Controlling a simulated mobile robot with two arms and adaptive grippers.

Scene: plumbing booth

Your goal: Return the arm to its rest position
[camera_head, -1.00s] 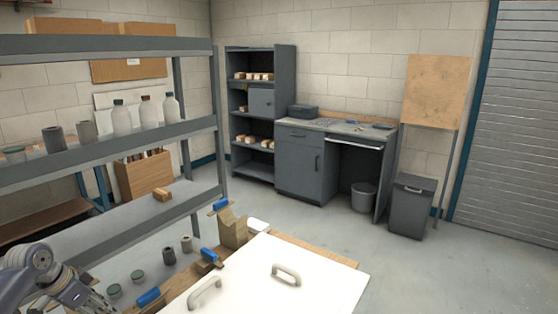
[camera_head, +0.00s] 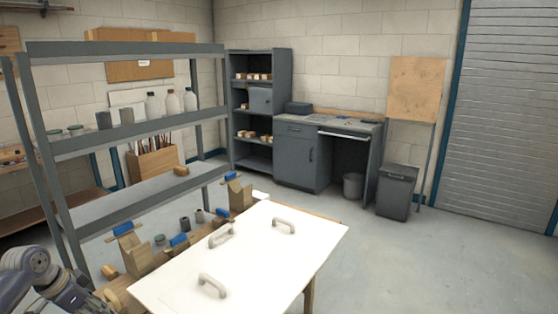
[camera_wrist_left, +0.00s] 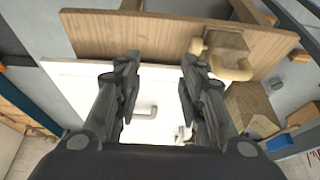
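My left arm shows at the lower left edge of the head view, where its gripper is mostly cut off. In the left wrist view my left gripper (camera_wrist_left: 157,80) has its two dark fingers spread apart with nothing between them. Beyond the fingers lie a white board (camera_wrist_left: 75,75) and a wooden plank (camera_wrist_left: 110,35). A beige curved pipe piece (camera_wrist_left: 232,72) lies by a wooden block to the right of the fingers; I see no contact with it. My right gripper is in neither view.
A white-topped table (camera_head: 255,270) with grey handles stands in front. Clamps with blue parts and wooden blocks line its left side. A grey shelf rack (camera_head: 130,140) stands at the left. Clear floor (camera_head: 400,265) lies to the right.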

